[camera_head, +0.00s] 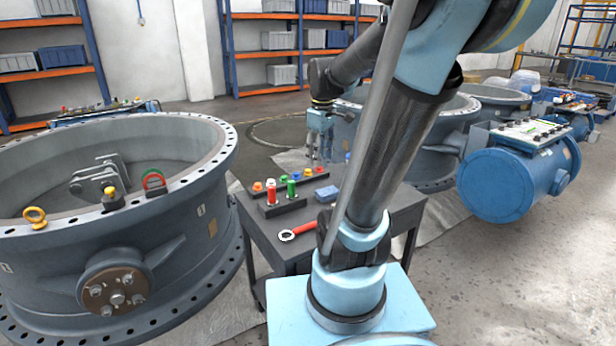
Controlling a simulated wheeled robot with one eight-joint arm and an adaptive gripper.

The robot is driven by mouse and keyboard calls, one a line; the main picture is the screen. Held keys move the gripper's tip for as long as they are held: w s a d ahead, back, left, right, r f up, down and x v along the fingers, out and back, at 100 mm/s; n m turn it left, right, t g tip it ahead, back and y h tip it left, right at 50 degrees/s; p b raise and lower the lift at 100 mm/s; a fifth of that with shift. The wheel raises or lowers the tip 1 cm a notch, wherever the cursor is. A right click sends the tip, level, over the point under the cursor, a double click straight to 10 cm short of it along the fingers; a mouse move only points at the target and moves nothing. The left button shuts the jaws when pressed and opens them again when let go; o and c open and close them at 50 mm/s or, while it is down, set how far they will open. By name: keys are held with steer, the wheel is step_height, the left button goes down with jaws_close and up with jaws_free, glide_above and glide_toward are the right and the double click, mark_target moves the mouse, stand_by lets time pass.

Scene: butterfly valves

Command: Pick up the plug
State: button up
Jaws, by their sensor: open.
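A dark work table (405,205) stands between the valve bodies. On it a dark block holds an upright red plug (271,192) and an upright green plug (291,188). Behind them a long dark rack (310,183) holds several small coloured pieces in orange, red, green, blue and yellow. Which of these is the task's plug I cannot tell. My gripper (317,154) points down over the far side of the table, behind the rack. It is open, and I see nothing held in it. The gap between its fingers is small in this view.
A large flanged valve body (170,260) stands close on the left. A blue actuator (510,185) is on the right. My arm hides part of the table.

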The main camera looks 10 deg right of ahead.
steer(key=w+r+n, duration=0.2)
steer(key=w+n, duration=0.4)
steer(key=w, duration=0.7)
steer(key=n+g, duration=0.1)
steer(key=n, duration=0.3)
glide_above(308, 170)
steer(key=f, duration=1.3)
steer(key=shift+w+a, duration=0.15)
steer(key=shift+a, duration=0.05)
steer(key=shift+d+f, duration=0.15)
steer(key=shift+f, duration=1.2)
steer(key=shift+d+f, duration=0.1)
steer(key=shift+f, duration=1.25)
steer(key=c, duration=0.7)
